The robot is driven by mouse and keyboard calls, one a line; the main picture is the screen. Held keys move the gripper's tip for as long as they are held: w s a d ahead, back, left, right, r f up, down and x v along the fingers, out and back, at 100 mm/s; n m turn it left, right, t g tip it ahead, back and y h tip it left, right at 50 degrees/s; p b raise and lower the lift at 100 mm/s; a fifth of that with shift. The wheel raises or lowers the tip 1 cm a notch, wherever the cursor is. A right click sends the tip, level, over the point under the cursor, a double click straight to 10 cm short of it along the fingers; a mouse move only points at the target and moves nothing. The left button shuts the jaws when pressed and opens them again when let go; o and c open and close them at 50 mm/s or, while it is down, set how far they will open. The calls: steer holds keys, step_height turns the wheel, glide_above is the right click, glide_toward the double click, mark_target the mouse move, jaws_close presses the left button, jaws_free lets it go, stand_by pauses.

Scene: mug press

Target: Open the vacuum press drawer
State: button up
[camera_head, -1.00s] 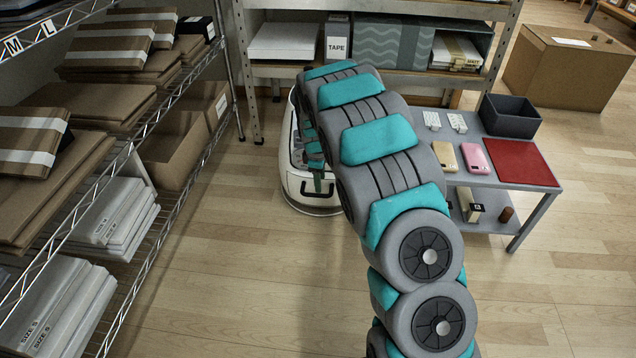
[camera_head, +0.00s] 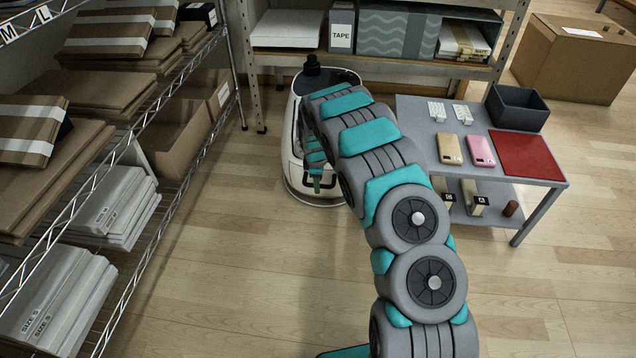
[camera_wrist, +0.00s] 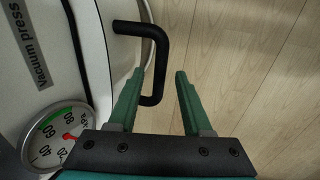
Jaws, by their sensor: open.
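The vacuum press (camera_head: 297,166) is a white rounded machine with a black top, standing on the floor behind my arm in the head view. In the wrist view its white body (camera_wrist: 85,50) fills the left side, with "Vacuum press" lettering and a round gauge (camera_wrist: 55,135). Its black bent drawer handle (camera_wrist: 162,60) shows at the upper middle. My gripper (camera_wrist: 160,73) has its two green fingers apart. The long bar of the handle appears between them, nearer the left finger, and its lower end passes behind that finger. I cannot tell whether they touch. My gripper (camera_head: 316,183) is at the press front in the head view.
A grey table (camera_head: 545,208) with boxes, phones and a red mat stands right of the press. A wire shelf (camera_head: 195,165) with cartons is on the left, and another shelf (camera_head: 380,60) stands behind. The floor in front is clear.

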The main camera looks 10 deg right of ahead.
steer(key=shift+f, duration=0.1)
jaws_close()
stand_by(0.3)
stand_by(1.1)
